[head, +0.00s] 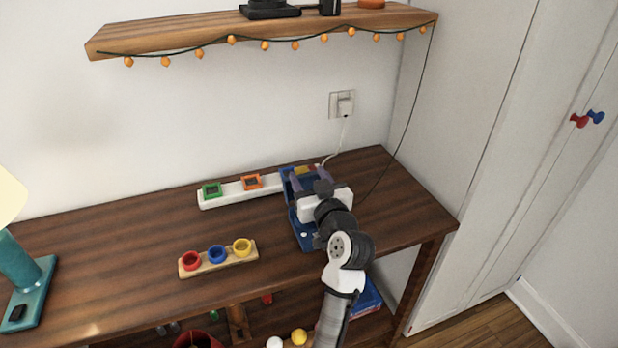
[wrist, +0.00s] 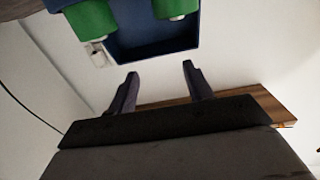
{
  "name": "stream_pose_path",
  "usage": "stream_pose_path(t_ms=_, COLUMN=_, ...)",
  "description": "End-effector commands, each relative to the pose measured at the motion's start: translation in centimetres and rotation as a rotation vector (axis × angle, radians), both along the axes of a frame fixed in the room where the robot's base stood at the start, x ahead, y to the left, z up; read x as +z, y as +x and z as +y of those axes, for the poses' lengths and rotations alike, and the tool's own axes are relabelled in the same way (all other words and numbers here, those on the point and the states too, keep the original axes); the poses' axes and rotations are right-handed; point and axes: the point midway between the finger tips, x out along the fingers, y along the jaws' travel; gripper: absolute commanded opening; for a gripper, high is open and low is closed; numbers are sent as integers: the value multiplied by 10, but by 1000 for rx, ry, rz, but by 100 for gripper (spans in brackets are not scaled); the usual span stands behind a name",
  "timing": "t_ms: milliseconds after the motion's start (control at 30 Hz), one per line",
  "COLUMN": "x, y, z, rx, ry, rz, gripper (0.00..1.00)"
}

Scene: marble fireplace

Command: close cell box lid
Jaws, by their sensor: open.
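The blue cell box (head: 304,236) stands on the right part of the wooden table, largely hidden behind my arm. A blue part also rises at its back, beside my gripper; I cannot clearly tell the lid from the body. In the wrist view the blue box (wrist: 150,43) is at the top edge, with two green cylinders showing against it. My gripper (wrist: 160,70) is open, with nothing between its two fingers. Its fingers point toward the blue box and appear apart from it. In the head view the gripper's fingertips are small and partly hidden around the box's back.
A white strip (head: 228,192) with green and orange square frames lies left of the box. A wooden block (head: 218,261) with red, blue and yellow rings is nearer the front. A shelf (head: 180,38) with a light string hangs above. A charger (head: 345,104) trails a white cable behind the box.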

Motion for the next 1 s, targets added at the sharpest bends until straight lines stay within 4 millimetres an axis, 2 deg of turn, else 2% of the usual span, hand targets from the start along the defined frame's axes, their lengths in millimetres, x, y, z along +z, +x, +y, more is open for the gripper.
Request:
stream_pose_path(t_ms=167, x=-4, y=-27, z=-10, rx=-3, ry=-3, rz=0, gripper=51)
stream_pose_path(t_ms=500, x=-5, y=-105, z=-35, rx=-5, ry=-2, rz=1, gripper=51)
stream_pose_path(t_ms=733, x=-1, y=-122, z=-41, rx=-1, ry=-1, rz=4, gripper=51)
stream_pose_path(t_ms=1000, x=-2, y=-128, z=-42, rx=0, ry=0, rz=0, gripper=51)
